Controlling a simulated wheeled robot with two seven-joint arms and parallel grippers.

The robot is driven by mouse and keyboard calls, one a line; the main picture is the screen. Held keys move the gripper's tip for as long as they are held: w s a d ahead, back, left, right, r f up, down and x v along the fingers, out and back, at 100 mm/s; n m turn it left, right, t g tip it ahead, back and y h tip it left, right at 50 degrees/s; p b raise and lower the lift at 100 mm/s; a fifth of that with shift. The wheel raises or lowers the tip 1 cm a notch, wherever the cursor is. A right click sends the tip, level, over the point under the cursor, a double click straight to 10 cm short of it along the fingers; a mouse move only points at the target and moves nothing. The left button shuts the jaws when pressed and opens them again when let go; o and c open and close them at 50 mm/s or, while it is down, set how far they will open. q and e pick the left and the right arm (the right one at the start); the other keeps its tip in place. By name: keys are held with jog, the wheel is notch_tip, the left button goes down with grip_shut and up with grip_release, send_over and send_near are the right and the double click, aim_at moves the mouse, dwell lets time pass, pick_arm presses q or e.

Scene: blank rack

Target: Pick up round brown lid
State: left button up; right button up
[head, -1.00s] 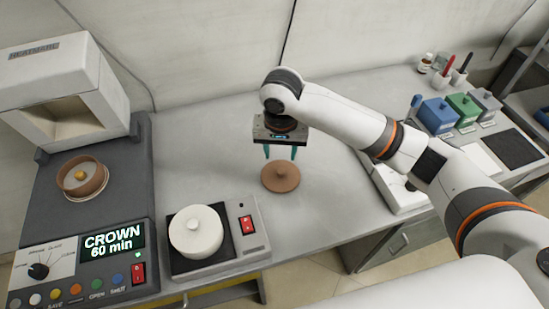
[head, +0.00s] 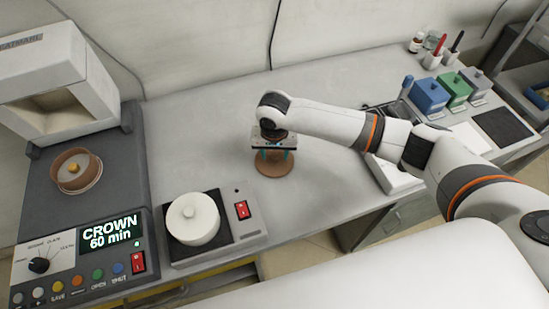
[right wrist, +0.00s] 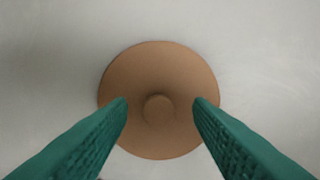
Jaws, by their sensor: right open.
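The round brown lid (head: 274,168) lies flat on the grey bench, with a small round knob at its centre. In the right wrist view the lid (right wrist: 160,70) shows from above, its knob between the two fingers. My right gripper (head: 274,155) is open and points down just over the lid. Its teal fingers (right wrist: 160,110) stand apart on either side of the knob, with clear gaps to it. In the head view the gripper hides the knob and the lid's far part. My left gripper is not in view.
A hotplate (head: 236,222) with a white lidded pot (head: 192,218) stands front left of the lid. Left of it is a furnace (head: 100,205) with an open brown dish (head: 76,171). Blue, green and grey boxes stand at the right. The bench behind the lid is clear.

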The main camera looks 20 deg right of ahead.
jog(key=shift+f, duration=0.3)
jog(key=shift+w, duration=0.1)
grip_shut()
jog(key=shift+r, duration=0.1)
